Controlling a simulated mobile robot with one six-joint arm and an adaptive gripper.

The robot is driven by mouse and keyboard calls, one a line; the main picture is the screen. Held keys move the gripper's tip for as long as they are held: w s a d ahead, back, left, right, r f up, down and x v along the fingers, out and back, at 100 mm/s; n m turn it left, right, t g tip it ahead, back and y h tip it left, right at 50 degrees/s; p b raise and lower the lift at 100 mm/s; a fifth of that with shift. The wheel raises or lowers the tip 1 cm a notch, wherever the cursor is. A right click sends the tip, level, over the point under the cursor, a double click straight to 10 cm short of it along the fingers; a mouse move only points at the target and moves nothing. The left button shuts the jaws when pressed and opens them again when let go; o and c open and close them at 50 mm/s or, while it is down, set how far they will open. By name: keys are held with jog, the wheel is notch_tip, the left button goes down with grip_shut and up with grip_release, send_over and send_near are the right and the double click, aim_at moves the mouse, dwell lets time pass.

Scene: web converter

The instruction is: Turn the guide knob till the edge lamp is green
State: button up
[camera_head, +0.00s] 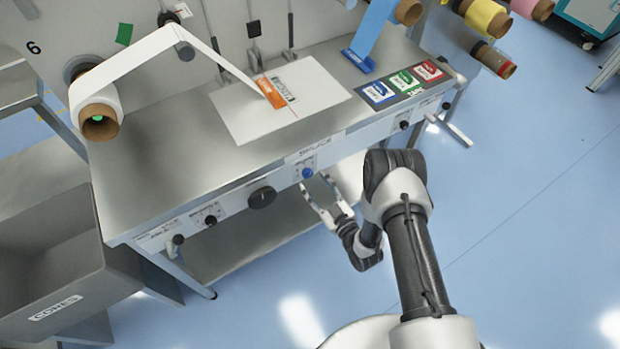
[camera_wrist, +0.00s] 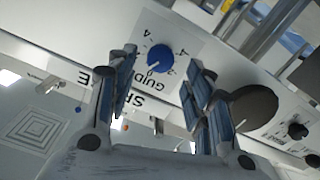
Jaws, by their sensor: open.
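The blue guide knob (camera_head: 307,172) is on the front panel of the machine bench. In the wrist view, the knob (camera_wrist: 160,58) has a pale pointer mark and sits on a white plate with a printed scale and "GUIDE" lettering. My gripper (camera_head: 313,183) is open just in front of the panel, close to the knob. In the wrist view, my gripper's fingers (camera_wrist: 159,70) appear on either side of the knob, with visible space between. I cannot tell whether either finger touches it. I cannot identify the edge lamp or its colour with certainty.
A larger black knob (camera_head: 262,197) sits left of the guide knob; it also shows in the wrist view (camera_wrist: 254,108), near one finger. White web (camera_head: 130,66) runs down to an orange piece (camera_head: 270,92). A grey bin (camera_head: 50,255) stands left.

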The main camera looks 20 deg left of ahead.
aim_at(309, 175)
jog(key=shift+b+x, duration=0.3)
jog(key=shift+x, duration=1.65)
jog(key=shift+c, duration=0.2)
jog(key=c, duration=1)
jog(key=shift+w+d+m+b, duration=0.1)
jog(key=shift+m+b, duration=0.7)
jog(key=shift+m, duration=2)
jog(key=o, duration=1)
